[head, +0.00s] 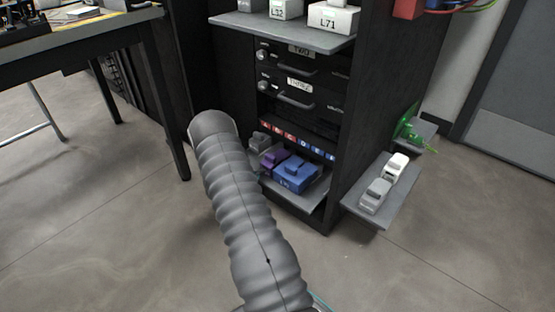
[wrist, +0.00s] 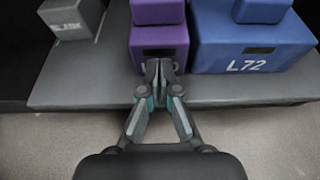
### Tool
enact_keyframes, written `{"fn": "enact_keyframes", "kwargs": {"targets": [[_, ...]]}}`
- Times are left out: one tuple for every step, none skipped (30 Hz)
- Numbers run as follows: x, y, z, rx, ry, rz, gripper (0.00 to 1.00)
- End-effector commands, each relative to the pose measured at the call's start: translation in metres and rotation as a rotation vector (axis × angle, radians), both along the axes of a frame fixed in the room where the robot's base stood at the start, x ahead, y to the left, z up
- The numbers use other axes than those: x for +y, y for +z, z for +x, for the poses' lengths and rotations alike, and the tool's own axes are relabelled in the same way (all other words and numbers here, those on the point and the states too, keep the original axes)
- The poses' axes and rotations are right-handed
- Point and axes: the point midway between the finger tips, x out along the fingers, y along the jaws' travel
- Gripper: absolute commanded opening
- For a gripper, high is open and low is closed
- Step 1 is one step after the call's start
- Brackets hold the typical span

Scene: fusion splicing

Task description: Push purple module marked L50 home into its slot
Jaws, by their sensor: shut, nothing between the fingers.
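The purple module (wrist: 160,38) stands on a low grey shelf in the wrist view, between a grey module and a blue one. Its marking cannot be read. It also shows in the head view (head: 272,159), partly behind my arm. My gripper (wrist: 160,66) is shut and empty, with its fingertips at the lower front face of the purple module. They look touching or very close. My gripper is hidden in the head view. A row of lettered slot labels (head: 297,141) runs above the shelf in the rack.
The blue module L72 (wrist: 247,45) stands close on the right, and a grey module (wrist: 72,17) on the left. The low shelf (wrist: 85,85) has a bare front edge. A side shelf (head: 397,206) with grey and white modules juts out at the right. Open floor lies in front.

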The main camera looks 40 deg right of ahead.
Motion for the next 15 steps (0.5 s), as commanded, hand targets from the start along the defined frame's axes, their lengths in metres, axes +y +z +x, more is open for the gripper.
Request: {"fn": "enact_keyframes", "kwargs": {"targets": [[-0.003,0.000,0.000,0.000,0.000,0.000,0.00],[-0.004,0.000,0.000,0.000,0.000,0.000,0.00],[-0.006,0.000,0.000,0.000,0.000,0.000,0.00],[-0.008,0.000,0.001,0.000,0.000,0.000,0.00],[-0.009,0.000,0.001,0.000,0.000,0.000,0.00],[-0.012,0.000,0.001,0.000,0.000,-0.001,0.00],[-0.013,0.000,0.001,0.001,-0.001,-0.001,0.00],[-0.015,0.000,0.001,0.000,-0.001,-0.001,0.00],[-0.017,0.000,0.001,0.000,-0.001,-0.001,0.00],[-0.018,0.000,0.001,0.000,0.000,-0.001,0.00],[-0.020,0.000,0.001,0.000,0.000,-0.001,0.00],[-0.022,0.000,0.002,-0.001,0.000,-0.001,0.00],[-0.023,0.000,0.002,-0.001,0.000,-0.001,0.00],[-0.025,0.000,0.002,-0.001,0.000,-0.001,0.00],[-0.027,0.000,0.002,-0.001,0.000,-0.001,0.00]]}}
